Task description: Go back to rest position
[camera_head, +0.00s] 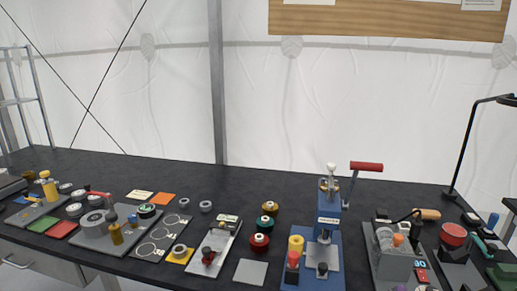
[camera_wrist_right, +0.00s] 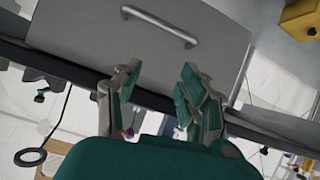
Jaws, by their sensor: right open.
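My right gripper (camera_wrist_right: 158,82) shows in the right wrist view, with its two green-padded fingers apart and nothing between them. It is in front of a grey drawer front (camera_wrist_right: 85,40) with a metal handle (camera_wrist_right: 160,27), and I cannot tell how far away that is. Neither gripper shows in the head view. My left gripper is not in view.
A dark workbench (camera_head: 120,170) spans the head view. On it stand a blue press (camera_head: 328,215) with a red lever, several spools, trays and tools, and a black lamp (camera_head: 466,145) at right. A yellow object (camera_wrist_right: 303,20) is at the wrist view's top right.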

